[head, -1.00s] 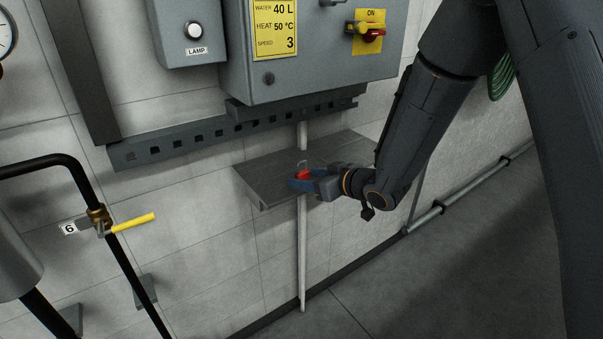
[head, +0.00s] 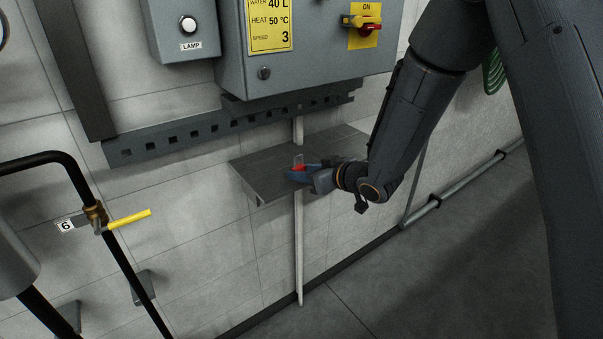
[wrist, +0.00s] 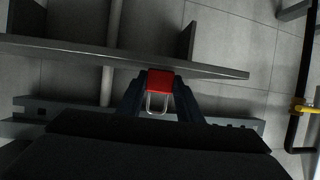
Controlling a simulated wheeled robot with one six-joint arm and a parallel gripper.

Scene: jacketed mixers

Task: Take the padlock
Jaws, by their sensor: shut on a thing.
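The padlock (wrist: 159,81) has a red body and a pale metal shackle. In the wrist view it sits between the two dark fingers of my gripper (wrist: 160,92), which is shut on its body. In the head view my gripper (head: 299,175) is over the grey shelf (head: 262,185) on the wall, and the red padlock (head: 299,168) shows at its fingertips, partly hidden by the fingers. I cannot tell whether the padlock still touches the shelf.
A grey control box (head: 330,60) with a yellow label and a red switch (head: 369,27) hangs above the shelf. A slotted rail (head: 180,141) runs under it. A black pipe with a yellow valve handle (head: 130,219) stands at left. The floor at right is clear.

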